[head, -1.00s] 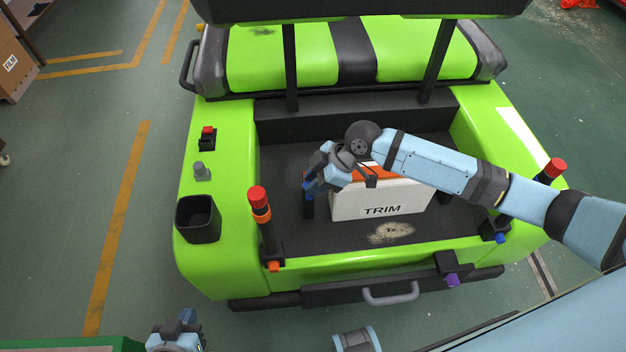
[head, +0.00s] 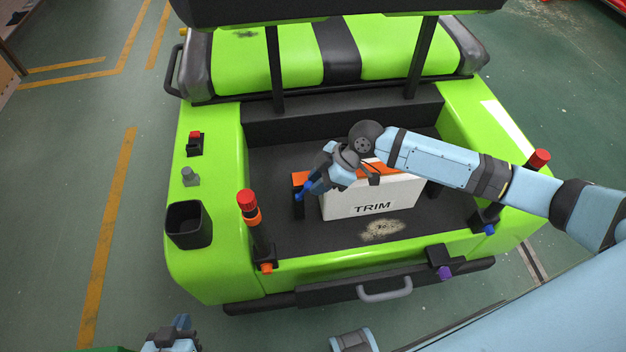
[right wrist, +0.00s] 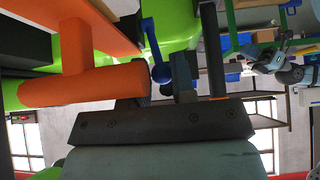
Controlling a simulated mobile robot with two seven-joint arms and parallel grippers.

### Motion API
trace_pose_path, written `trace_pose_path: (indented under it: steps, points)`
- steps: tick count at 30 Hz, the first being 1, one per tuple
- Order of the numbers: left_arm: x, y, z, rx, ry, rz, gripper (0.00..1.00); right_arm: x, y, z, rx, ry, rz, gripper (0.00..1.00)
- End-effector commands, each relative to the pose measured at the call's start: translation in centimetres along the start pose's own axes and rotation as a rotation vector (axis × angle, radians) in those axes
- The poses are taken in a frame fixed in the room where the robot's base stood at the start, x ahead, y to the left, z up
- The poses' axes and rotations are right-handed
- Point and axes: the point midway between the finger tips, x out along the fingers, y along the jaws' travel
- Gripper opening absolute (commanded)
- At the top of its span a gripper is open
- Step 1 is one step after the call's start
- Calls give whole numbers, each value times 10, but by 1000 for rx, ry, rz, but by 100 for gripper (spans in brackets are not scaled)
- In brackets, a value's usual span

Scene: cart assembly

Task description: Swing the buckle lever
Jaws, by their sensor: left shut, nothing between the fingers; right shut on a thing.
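The buckle (head: 299,179) shows as an orange part on a dark post in the cart bed, left of the white box. Its blue lever (head: 305,191) slants beside it. My right gripper (head: 313,184) is shut on the lever; the fingers partly hide the grip. In the right wrist view, the blue lever (right wrist: 151,38) ends in a ball near the fingers, beside a large orange T-shaped part (right wrist: 85,85). My left gripper (head: 182,328) is shut and empty at the bottom edge, in front of the cart.
The white TRIM box (head: 385,197) stands just right of the gripper. A red-topped post (head: 248,208) rises at the bed's front left corner, near a black bin (head: 188,227). The green cart (head: 205,265) has a front handle (head: 386,291). The floor left of it is clear.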

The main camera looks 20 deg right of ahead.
Motion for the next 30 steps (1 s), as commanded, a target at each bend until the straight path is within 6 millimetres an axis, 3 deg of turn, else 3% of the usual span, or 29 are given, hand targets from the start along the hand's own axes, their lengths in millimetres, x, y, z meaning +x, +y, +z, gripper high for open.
trace_pose_path:
  steps: [22,23,26,30]
  points:
    - [-1,0,-1,1,-1,0,0,-2,0,17,7,-15,-4,11]
    - [-1,0,-1,1,-1,0,0,-2,0,18,8,-16,-4,28]
    - [0,0,-1,1,-1,0,0,-2,0,18,8,-17,-3,52]
    - [-1,0,0,0,-1,0,0,-3,1,18,7,-16,0,54]
